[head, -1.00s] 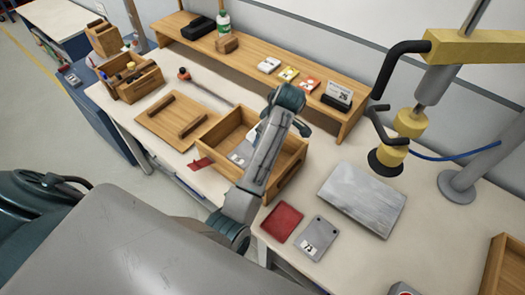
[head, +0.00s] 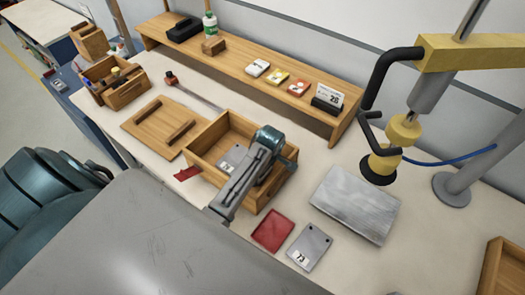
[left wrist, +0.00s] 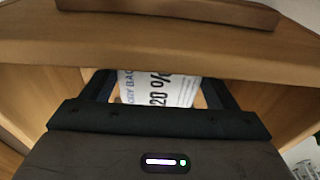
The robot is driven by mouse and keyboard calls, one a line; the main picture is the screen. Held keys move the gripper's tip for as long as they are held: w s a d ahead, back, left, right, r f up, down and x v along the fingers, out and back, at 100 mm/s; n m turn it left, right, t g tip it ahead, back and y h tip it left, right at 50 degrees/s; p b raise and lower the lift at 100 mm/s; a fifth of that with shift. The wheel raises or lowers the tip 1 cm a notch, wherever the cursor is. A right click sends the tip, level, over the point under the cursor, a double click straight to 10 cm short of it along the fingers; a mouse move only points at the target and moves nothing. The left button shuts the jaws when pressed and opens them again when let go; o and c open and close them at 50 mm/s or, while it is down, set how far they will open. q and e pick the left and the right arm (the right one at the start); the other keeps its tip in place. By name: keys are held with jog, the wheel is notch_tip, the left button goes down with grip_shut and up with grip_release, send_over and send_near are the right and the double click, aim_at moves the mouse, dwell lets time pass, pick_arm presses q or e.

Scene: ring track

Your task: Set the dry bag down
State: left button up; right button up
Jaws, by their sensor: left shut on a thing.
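A white dry bag (left wrist: 160,88) with dark printing, partly reading "20 %", shows between the fingers of my left gripper (left wrist: 158,80) in the left wrist view. The gripper is shut on it. In the head view my left arm reaches over the right part of an open wooden box (head: 203,137), with its wrist low over it. The arm hides the fingers and the bag there. The box wall (left wrist: 200,45) stands just beyond the fingers in the left wrist view. Whether the bag touches the box floor cannot be seen. My right gripper is not in view.
A grey labelled plate (head: 229,158) lies in the box. A wooden lid (head: 160,122) lies left of it. A red tray (head: 272,230), a grey plate (head: 309,247) and a metal slab (head: 356,204) lie to the right. A shelf (head: 240,70) runs behind.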

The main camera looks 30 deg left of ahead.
aim_at(266, 175)
pick_arm(q)
jog(key=shift+f, duration=1.05)
jog(key=o, duration=1)
jog(key=shift+r, duration=0.4)
jog(key=r+b, duration=0.1)
jog(key=r, duration=0.1)
jog(key=d+r+b, duration=0.1)
jog(key=r, duration=0.2)
jog(key=r+b, duration=0.1)
jog(key=r, duration=0.2)
jog(key=shift+d+r, duration=0.15)
jog(key=shift+r, duration=0.05)
notch_tip(266, 175, up, 2)
jog(key=shift+d+p, duration=0.1)
jog(key=shift+p, duration=0.5)
jog(key=shift+s+d+r+p, duration=0.1)
jog(key=shift+r+p, duration=0.35)
jog(key=shift+r, duration=0.05)
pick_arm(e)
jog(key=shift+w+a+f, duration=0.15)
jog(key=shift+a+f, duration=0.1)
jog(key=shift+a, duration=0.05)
